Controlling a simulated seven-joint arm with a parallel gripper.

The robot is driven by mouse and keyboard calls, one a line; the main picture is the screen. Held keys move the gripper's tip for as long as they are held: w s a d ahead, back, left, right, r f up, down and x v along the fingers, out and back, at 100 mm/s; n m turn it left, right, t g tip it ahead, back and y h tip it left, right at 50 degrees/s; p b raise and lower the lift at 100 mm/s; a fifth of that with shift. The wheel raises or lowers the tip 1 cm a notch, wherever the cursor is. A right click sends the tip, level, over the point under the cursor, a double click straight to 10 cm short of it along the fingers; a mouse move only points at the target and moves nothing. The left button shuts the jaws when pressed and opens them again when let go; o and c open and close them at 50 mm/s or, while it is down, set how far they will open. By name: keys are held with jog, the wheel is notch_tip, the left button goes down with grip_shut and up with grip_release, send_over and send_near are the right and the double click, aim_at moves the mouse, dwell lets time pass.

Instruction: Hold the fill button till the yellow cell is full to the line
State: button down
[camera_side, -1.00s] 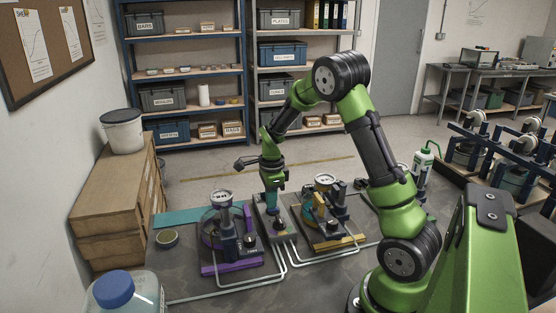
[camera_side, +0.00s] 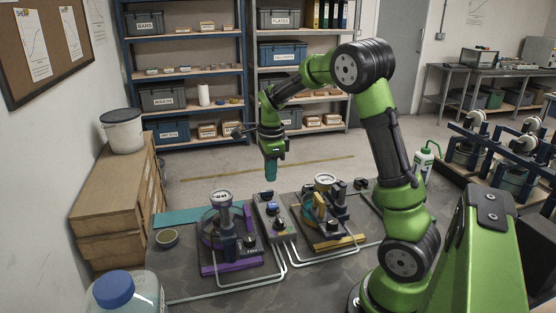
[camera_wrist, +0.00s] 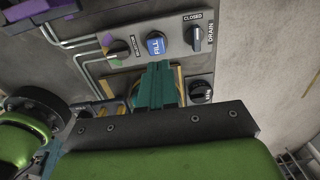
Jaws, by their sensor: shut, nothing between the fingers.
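My gripper (camera_side: 271,172) is shut and empty, raised clear above the control box (camera_side: 263,218) in the side view. In the wrist view its teal fingers (camera_wrist: 158,68) point toward the blue FILL button (camera_wrist: 156,45), which shows uncovered. The yellow cell (camera_side: 322,212) stands on a yellow base to the right of the box, with a round gauge (camera_side: 325,180) on top. Its liquid level and line are too small to read. The drain knob (camera_wrist: 195,38) is by the CLOSED label. A selector knob (camera_wrist: 119,50) has purple and yellow marks beside it.
The purple cell (camera_side: 222,232) with its own gauge stands left of the box. Pale pipes (camera_side: 283,262) run along the bench. A blue-capped bottle (camera_side: 118,290) is at the front left and a small round tin (camera_side: 167,238) behind it. The air around my gripper is clear.

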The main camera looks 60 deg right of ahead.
notch_tip(320, 180, up, 5)
jog(key=shift+f, duration=0.1)
dwell(0.6)
jog(key=s+a+r+n+t+y, duration=0.1)
jog(key=s+a+r+n+t, duration=0.1)
jog(key=s+a+n, duration=0.5)
jog(key=s+a+r+n+t+y, duration=0.1)
jog(key=s+a+r+n+t, duration=0.2)
jog(key=s+a+n, duration=0.4)
jog(key=a+n+t, duration=0.1)
jog(key=a+n, duration=0.6)
jog(key=n, duration=0.2)
jog(key=shift+s+a+r+t, duration=0.15)
jog(key=shift+a+r+t, duration=0.1)
jog(key=shift+r+t, duration=0.15)
